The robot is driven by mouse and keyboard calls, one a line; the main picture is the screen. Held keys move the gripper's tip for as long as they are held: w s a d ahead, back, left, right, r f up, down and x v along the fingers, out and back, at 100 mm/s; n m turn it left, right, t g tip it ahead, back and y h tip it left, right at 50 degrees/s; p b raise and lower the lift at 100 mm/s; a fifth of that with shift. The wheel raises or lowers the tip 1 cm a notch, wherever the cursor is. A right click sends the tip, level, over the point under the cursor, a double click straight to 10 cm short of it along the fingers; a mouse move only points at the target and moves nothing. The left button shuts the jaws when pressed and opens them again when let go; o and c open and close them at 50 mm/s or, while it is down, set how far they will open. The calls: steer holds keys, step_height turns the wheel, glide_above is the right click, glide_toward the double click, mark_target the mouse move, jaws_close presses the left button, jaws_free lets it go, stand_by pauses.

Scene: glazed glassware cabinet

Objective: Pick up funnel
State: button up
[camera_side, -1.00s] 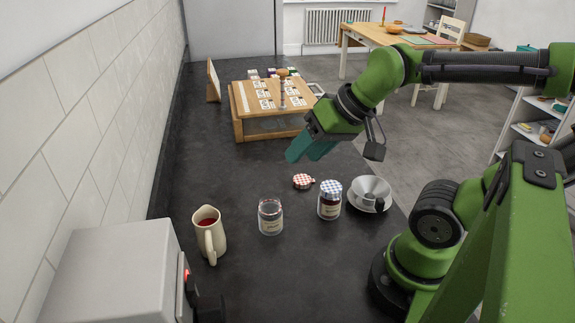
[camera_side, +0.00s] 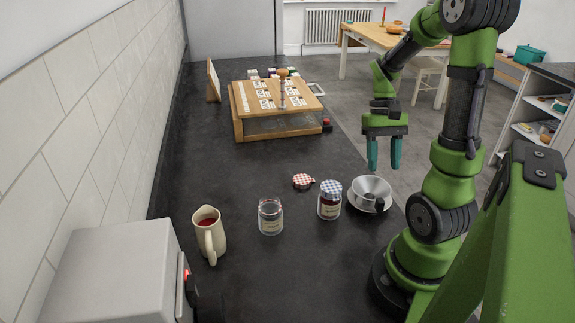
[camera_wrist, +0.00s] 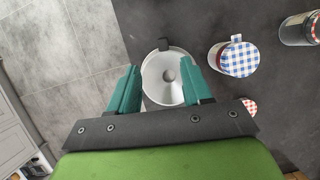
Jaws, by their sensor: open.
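The funnel (camera_side: 372,187) is a grey-white cone with a dark tab, resting on a pale round dish or rim at the right edge of the dark counter. In the wrist view the funnel (camera_wrist: 165,75) lies ahead of and between my fingers, its dark tab pointing away. My gripper (camera_side: 384,168) is open with teal fingers pointing down, empty, above the funnel and apart from it. In the wrist view my gripper (camera_wrist: 163,82) shows its fingers on either side of the funnel's near part.
A filled jar with a blue checked lid (camera_side: 330,199) stands just left of the funnel. A red checked lid (camera_side: 303,181), an open glass jar (camera_side: 271,216) and a cream jug (camera_side: 209,234) are further left. A wooden box (camera_side: 275,106) stands behind.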

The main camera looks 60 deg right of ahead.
mark_target(380, 199)
steer(key=x, duration=0.6)
steer(key=shift+a+f, duration=0.1)
steer(key=shift+f, duration=0.2)
steer(key=shift+w+x, duration=0.15)
steer(key=shift+x, duration=1.35)
steer(key=shift+w+x, duration=0.15)
steer(key=shift+x, duration=1.35)
steer(key=shift+f, duration=0.1)
steer(key=shift+c, duration=0.2)
jaws_close()
